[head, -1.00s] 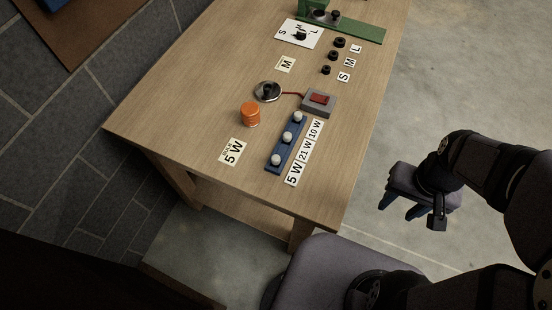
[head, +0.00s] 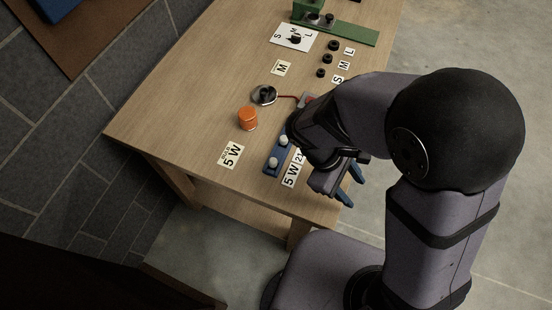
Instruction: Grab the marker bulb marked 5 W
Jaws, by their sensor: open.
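The bulb nearest the front (head: 273,161) stands beside the 5 W label (head: 292,172). A second bulb (head: 283,141) stands behind it, beside the partly covered 21 W label. My arm hides the far end of the rack, with its third bulb and the 10 W label. My gripper (head: 350,185) is open, its blue fingertips to the right of the rack near the table's right edge. It is apart from the bulbs, and nothing shows between its fingers.
A 5 W card (head: 230,155) lies left of the rack. An orange cylinder (head: 247,118) and a round metal socket (head: 264,95) stand behind, with a red wire to a mostly hidden switch box. Black knobs (head: 327,59) and a green fixture (head: 345,33) are further back. The table's left is clear.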

